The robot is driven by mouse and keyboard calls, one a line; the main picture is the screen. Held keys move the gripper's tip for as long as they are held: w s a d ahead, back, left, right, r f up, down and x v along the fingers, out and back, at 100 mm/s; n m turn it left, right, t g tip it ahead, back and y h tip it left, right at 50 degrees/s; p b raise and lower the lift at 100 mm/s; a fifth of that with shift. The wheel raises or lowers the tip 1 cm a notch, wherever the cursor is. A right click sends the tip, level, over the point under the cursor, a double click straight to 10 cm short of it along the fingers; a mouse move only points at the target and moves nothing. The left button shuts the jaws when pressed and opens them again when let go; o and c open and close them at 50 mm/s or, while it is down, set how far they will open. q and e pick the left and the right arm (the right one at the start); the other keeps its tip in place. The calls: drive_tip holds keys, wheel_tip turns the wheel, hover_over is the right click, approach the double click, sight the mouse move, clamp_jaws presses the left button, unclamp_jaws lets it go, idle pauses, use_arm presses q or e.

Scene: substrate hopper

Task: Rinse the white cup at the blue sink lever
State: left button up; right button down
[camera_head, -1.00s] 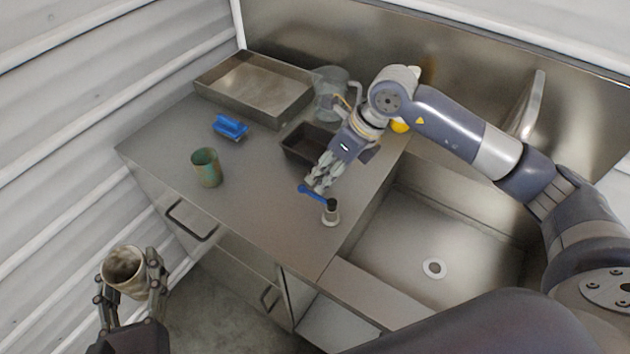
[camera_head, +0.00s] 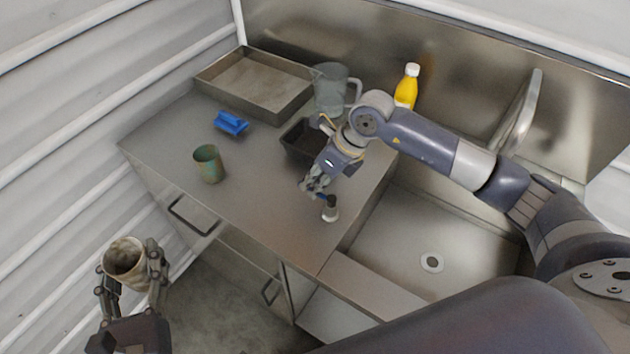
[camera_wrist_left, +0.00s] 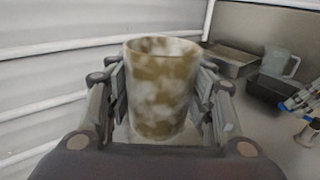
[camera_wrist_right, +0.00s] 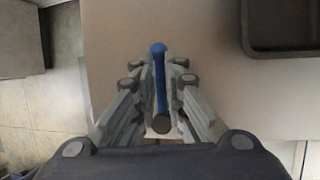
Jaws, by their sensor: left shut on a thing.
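The white cup (camera_head: 125,262), stained with brown blotches, is upright in my left gripper (camera_head: 132,275). That gripper is shut on its sides, in front of the counter at lower left. The cup fills the middle of the left wrist view (camera_wrist_left: 160,88). The blue sink lever (camera_head: 321,195) sits on a short metal post (camera_head: 330,213) beside the sink. My right gripper (camera_head: 313,186) is over the lever and hides much of it. In the right wrist view the lever (camera_wrist_right: 160,85) lies between the open fingers, with gaps visible at its sides.
The sink basin (camera_head: 395,268) is right of the post. On the counter (camera_head: 262,205) are a green-brown cup (camera_head: 208,164), a blue brush (camera_head: 230,122), a dark tin (camera_head: 297,148), a metal tray (camera_head: 207,88) and a clear jug (camera_head: 329,92). A yellow bottle (camera_head: 406,90) stands behind my right arm.

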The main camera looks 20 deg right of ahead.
sight(146, 292)
use_arm(q)
drive_tip(key=shift+f, duration=0.1)
drive_tip(key=shift+f+b, duration=0.35)
drive_tip(key=shift+b, duration=0.15)
use_arm(e)
drive_tip(key=shift+f, duration=0.15)
use_arm(q)
wheel_tip(146, 292, down, 3)
drive_tip(key=b, duration=0.3)
drive_tip(key=shift+f, duration=0.15)
use_arm(e)
drive_tip(key=shift+s+a+f+n+g, duration=0.1)
drive_tip(key=shift+a+n+g, duration=0.1)
drive_tip(key=shift+n, duration=0.35)
drive_tip(key=shift+s+a+n+g, duration=0.1)
drive_tip(key=shift+a+n+g, duration=0.1)
drive_tip(key=shift+n, duration=0.35)
use_arm(q)
drive_tip(key=shift+f+b, duration=0.55)
drive_tip(key=shift+b, duration=0.15)
use_arm(e)
drive_tip(key=shift+s+a+r+n+g+y, duration=0.1)
drive_tip(key=shift+s+r+n+g+y, duration=0.2)
drive_tip(key=shift+n, duration=0.3)
drive_tip(key=c, duration=1.7)
unclamp_jaws()
drive_tip(key=shift+o, duration=0.2)
drive_tip(key=shift+r, duration=0.1)
drive_tip(key=v, duration=1.1)
drive_tip(key=shift+r, duration=0.4)
